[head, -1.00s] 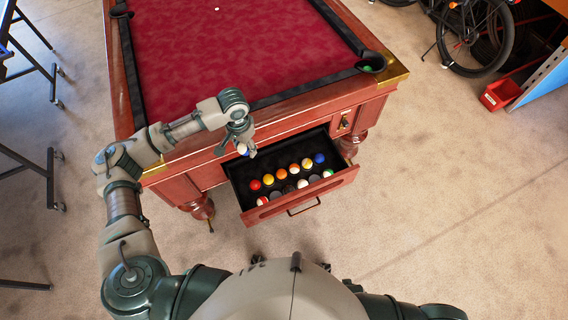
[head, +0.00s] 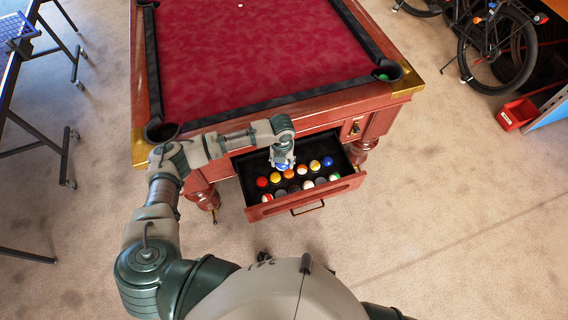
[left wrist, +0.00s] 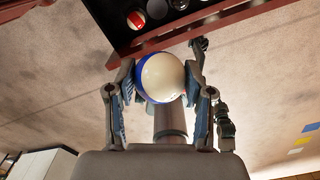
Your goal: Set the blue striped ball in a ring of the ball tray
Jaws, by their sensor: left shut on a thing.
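My left gripper (head: 283,165) is over the back part of the open drawer, above the back row of balls in the head view. It is shut on the blue striped ball, which is white with a blue band and fills the middle of the left wrist view (left wrist: 160,77). In the head view only a blue and white bit of it shows under the fingers. The dark ball tray (head: 247,164) lies in the drawer with two rows of balls. A grey, ball-free spot (head: 320,181) shows in the front row.
The drawer front (head: 325,193) juts from the pool table (head: 245,50), with its handle towards me. A red striped ball (head: 267,197) sits at the front row's left end, a blue ball (head: 327,161) at the back row's right end. Open floor lies around.

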